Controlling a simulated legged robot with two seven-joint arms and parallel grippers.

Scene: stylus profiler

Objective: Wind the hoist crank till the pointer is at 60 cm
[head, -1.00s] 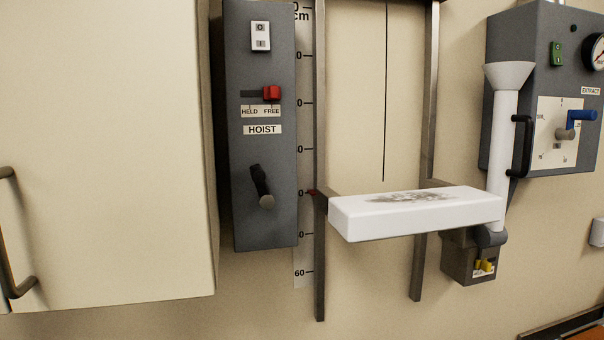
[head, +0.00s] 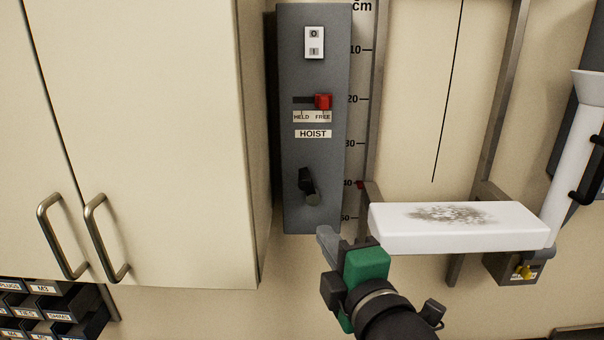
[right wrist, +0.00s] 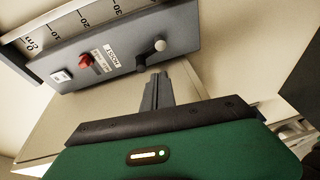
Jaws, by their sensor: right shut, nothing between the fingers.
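The grey hoist box (head: 290,160) hangs on the wall. Its black crank (head: 306,180) points down, slightly right, with a grey knob (head: 312,199) at its end. The red pointer (head: 360,184) is at about 40 on the cm scale (head: 354,120). The red slider (head: 323,101) is at FREE. My right gripper (head: 326,237) is shut and empty, below the knob and apart from it. The right wrist view shows the knob (right wrist: 160,45) beyond its closed fingers (right wrist: 157,80). My left gripper is not in view.
A cream cabinet (head: 150,130) with two bar handles stands left of the hoist box. Drawers (head: 60,310) are at lower left. The wall below the box is bare.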

